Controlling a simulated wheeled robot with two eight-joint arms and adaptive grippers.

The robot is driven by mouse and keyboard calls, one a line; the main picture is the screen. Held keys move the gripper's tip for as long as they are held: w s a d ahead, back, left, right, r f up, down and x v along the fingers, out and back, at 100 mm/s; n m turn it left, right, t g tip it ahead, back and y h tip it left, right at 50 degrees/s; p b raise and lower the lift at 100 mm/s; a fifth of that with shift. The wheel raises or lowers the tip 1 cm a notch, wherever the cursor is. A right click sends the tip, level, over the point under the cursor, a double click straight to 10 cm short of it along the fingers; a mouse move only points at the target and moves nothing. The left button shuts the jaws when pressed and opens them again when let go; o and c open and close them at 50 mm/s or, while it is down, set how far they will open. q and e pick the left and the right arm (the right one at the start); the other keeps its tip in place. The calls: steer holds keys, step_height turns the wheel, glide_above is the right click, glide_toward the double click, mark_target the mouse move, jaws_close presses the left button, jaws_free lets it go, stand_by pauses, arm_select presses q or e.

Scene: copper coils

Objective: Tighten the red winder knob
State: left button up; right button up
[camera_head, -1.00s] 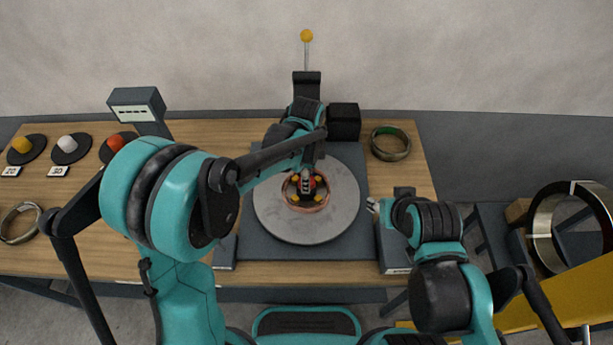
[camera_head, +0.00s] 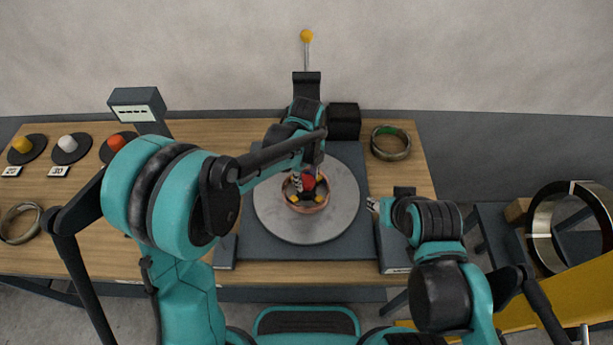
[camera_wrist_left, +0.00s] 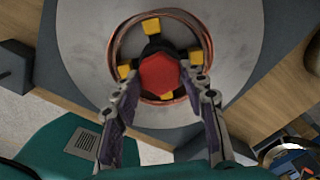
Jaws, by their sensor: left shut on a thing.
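The red winder knob (camera_wrist_left: 158,74) is a faceted red piece at the hub of the winder, with yellow blocks around it. It also shows in the head view (camera_head: 309,183). A copper coil (camera_wrist_left: 121,50) lies around the hub on the round grey plate (camera_wrist_left: 90,75). My left gripper (camera_wrist_left: 160,85) has its fingers on either side of the knob and is shut on it, from above. My right gripper (camera_head: 371,204) is right of the plate, apart from the knob; its fingers are too small to tell open or shut.
A dark box (camera_head: 344,122) and a ring with a green mark (camera_head: 390,144) stand at the back right. Yellow, white and red knobs on dark discs (camera_head: 68,147) sit at the left. A ring (camera_head: 19,222) lies at the left edge. A large ring (camera_head: 548,228) stands at far right.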

mark_target(307, 180)
stand_by(0.5)
arm_select(q)
steer(key=o, duration=1.2)
steer(key=shift+c, duration=0.2)
step_height(307, 180, up, 12)
